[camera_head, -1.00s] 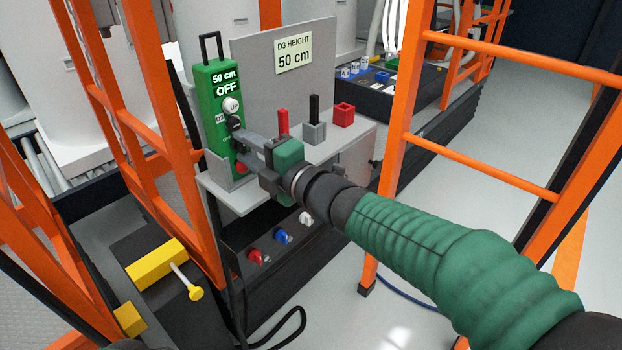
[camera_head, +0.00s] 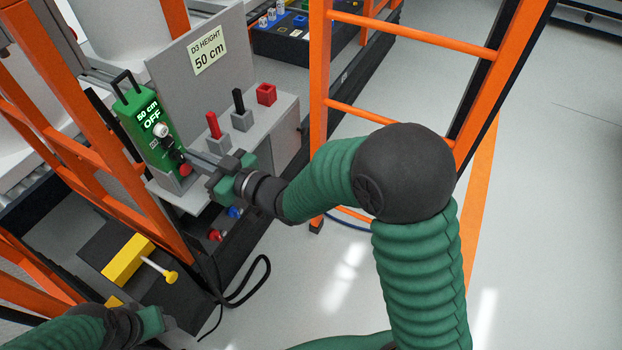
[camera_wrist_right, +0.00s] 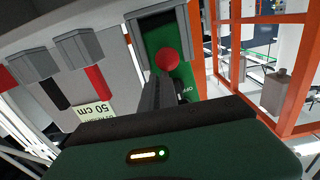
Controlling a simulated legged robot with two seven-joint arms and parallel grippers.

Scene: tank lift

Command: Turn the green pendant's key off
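The green pendant (camera_head: 150,130) stands upright in its grey holder at the left of the head view. Its screen reads 50 cm and OFF. Below the screen are a white knob (camera_head: 161,130), the dark key (camera_head: 168,148) and a red button (camera_head: 186,169). In the right wrist view, the pendant (camera_wrist_right: 182,80) shows its red button (camera_wrist_right: 167,59), with the key partly hidden behind the fingers. My right gripper (camera_head: 192,157) has its fingertips close in front of the key and button; contact and finger opening are unclear. My left gripper (camera_head: 160,320) is low at bottom left, its fingers unclear.
A grey panel (camera_head: 170,75) with a D3 HEIGHT 50 cm label stands behind the pendant. A red lever (camera_head: 213,125), a black lever (camera_head: 239,101) and a red socket (camera_head: 266,94) share the shelf. Orange frames (camera_head: 318,80) flank it. A yellow block (camera_head: 128,258) lies below.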

